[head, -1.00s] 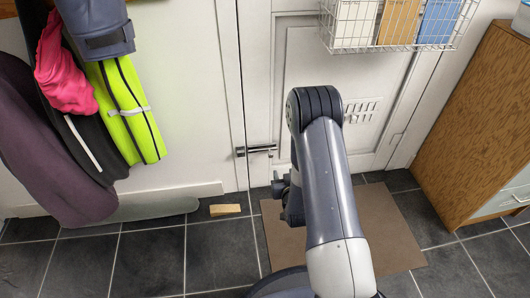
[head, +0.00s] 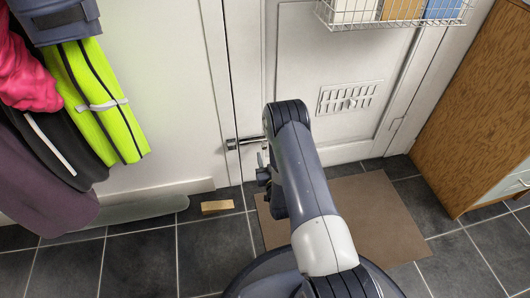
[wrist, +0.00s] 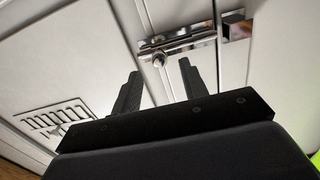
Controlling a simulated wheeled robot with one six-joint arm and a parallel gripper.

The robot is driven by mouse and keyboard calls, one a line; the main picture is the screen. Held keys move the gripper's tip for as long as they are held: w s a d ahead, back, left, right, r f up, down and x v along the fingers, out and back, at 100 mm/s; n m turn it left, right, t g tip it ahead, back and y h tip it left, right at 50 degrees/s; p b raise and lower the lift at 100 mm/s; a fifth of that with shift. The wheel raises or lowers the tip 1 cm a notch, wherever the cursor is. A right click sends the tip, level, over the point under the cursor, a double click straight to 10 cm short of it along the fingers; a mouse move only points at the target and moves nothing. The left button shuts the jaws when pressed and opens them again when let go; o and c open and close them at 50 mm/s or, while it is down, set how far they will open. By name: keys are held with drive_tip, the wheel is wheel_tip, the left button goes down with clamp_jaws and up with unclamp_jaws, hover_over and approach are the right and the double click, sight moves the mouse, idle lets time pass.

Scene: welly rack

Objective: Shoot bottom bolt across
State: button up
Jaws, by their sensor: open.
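The bottom bolt (head: 254,141) is a shiny metal bar low on the white door, at its left edge beside the frame. In the wrist view the bolt (wrist: 190,40) shows close up, with a round knob (wrist: 158,61) standing out from it. Its keep (wrist: 237,29) is a dark and shiny block to the right, across the door gap. I cannot tell whether the bar's end is inside the keep. My gripper (wrist: 160,69) is open, with its two black fingers pointing at the bolt and the knob between their tips' lines, apparently not touching. In the head view my arm partly hides the gripper.
A wire basket (head: 385,12) hangs on the door above a vent (head: 350,97). Coats (head: 100,105) hang at the left. A wooden wedge (head: 217,207) lies on the tiles and a brown mat (head: 375,215) before the door. A wooden cabinet (head: 465,120) stands at the right.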

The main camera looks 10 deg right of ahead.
sight(265, 148)
drive_tip(key=shift+w+b, duration=0.4)
drive_tip(key=shift+w, duration=1.55)
drive_tip(key=shift+c, duration=0.4)
clamp_jaws()
